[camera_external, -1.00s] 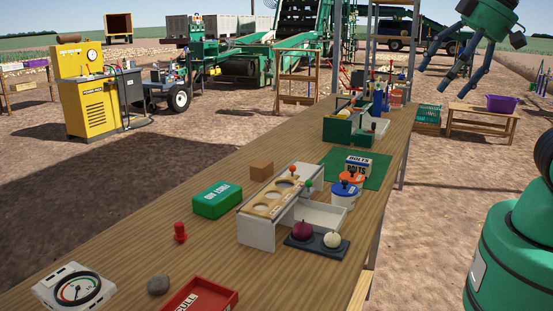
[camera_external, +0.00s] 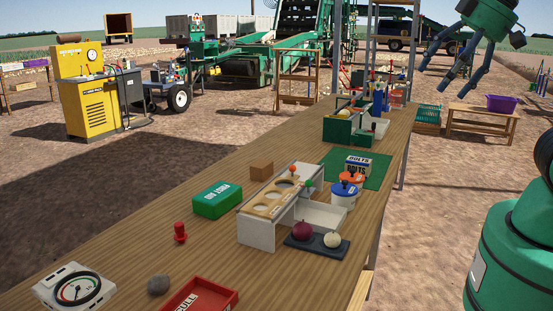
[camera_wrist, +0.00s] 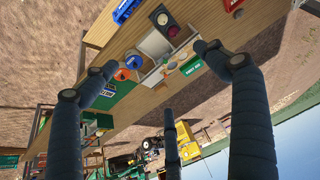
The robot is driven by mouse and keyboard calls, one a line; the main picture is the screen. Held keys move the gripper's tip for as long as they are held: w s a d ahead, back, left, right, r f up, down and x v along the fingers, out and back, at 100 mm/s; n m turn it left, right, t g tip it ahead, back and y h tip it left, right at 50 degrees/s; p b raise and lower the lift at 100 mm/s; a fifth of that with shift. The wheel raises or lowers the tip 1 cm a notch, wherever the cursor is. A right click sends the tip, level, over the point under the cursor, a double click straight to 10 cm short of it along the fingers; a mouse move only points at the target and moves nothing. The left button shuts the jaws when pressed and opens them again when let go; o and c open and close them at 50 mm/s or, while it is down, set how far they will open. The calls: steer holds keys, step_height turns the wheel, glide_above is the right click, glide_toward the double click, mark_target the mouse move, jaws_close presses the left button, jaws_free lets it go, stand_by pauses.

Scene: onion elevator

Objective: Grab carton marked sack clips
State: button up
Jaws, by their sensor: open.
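No label reading sack clips can be read in either view. A small plain brown carton (camera_external: 261,171) sits on the wooden table behind the green first aid box; no marking shows on its visible sides. A white and blue carton marked BOLTS (camera_external: 357,165) stands on a green mat. It also shows in the wrist view (camera_wrist: 107,91), beside the left finger in the picture. My gripper (camera_external: 447,72) hangs high at the upper right, away from the table items. Its dark fingers are spread and empty. In the wrist view my gripper (camera_wrist: 153,60) is over the tabletop with nothing between its fingers.
The table (camera_external: 120,262) holds a green first aid box (camera_external: 217,200), a grey rack with round holes (camera_external: 262,232), lidded tubs (camera_external: 344,193), a dark tray with a red and a white onion (camera_external: 300,245), a red tray, a stone and a dial scale (camera_external: 73,288).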

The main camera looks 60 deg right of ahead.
steer(key=shift+o, duration=0.8)
steer(key=w+d+f+m+b, duration=0.1)
steer(key=w+d+m, duration=0.4)
steer(key=w, duration=0.7)
steer(key=w+d+f+m, duration=0.2)
steer(key=w+m, duration=0.6)
steer(key=w, duration=0.3)
steer(key=w+d+f+m+b, duration=0.1)
steer(key=w+d+m, duration=0.4)
steer(key=w, duration=0.7)
steer(key=w+d+f+m, duration=0.5)
steer(key=w+f+m, duration=0.1)
steer(key=f, duration=0.3)
steer(key=w+d+f+m+b, duration=0.1)
steer(key=w+d+f+m, duration=0.5)
steer(key=w+f, duration=0.2)
steer(key=w+d+f+m+g, duration=0.1)
steer(key=w+d+f+m, duration=0.5)
steer(key=f, duration=0.4)
steer(key=shift+w+d+f+m+b, duration=0.15)
steer(key=shift+w+m+b, duration=0.15)
steer(key=shift+w, duration=0.6)
